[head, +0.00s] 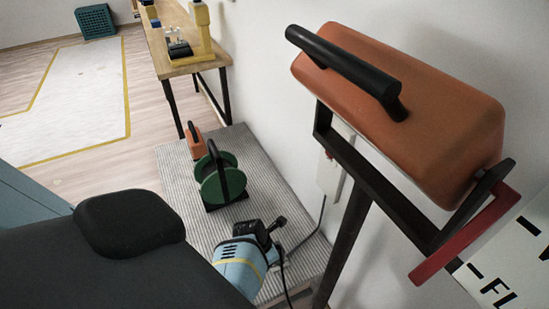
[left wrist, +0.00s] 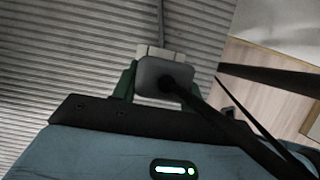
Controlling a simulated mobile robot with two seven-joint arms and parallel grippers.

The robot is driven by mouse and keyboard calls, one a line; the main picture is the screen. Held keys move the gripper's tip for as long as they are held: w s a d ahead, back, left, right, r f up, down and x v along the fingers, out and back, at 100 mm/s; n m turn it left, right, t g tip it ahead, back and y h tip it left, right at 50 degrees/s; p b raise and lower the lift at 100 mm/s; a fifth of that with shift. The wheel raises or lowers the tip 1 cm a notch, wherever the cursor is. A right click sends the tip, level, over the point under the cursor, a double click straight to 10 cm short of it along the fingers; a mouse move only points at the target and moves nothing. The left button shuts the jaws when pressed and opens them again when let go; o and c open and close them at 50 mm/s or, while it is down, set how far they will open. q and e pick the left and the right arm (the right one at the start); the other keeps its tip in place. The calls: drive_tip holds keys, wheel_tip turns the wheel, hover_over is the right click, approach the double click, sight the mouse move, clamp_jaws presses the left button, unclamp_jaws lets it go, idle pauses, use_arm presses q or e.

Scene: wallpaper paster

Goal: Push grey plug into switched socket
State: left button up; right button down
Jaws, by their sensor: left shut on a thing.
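My left gripper (head: 276,250) is the light blue hand with a yellow band, low in the middle of the head view. In the left wrist view its green fingers (left wrist: 162,80) are shut on the grey plug (left wrist: 152,84), from which a black cable runs to the lower right. A pale block (left wrist: 152,50), apparently the socket, lies directly beyond the plug, with a grey cord leading away from it. The plug seems to meet the block, but I cannot tell how deep it sits. In the head view the hand mostly hides plug and block. My right gripper is not in view.
A large orange machine (head: 420,105) with a black handle and red lever stands close on the right. A green reel (head: 222,178) and a small orange object (head: 195,142) sit on the ribbed mat (head: 178,170). A white box (head: 329,178) is on the wall. A wooden bench (head: 185,62) stands behind.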

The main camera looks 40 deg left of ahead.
use_arm(q)
drive_tip(key=shift+f+b, duration=0.45)
drive_tip(key=shift+f, duration=0.45)
drive_tip(key=o, duration=1.5)
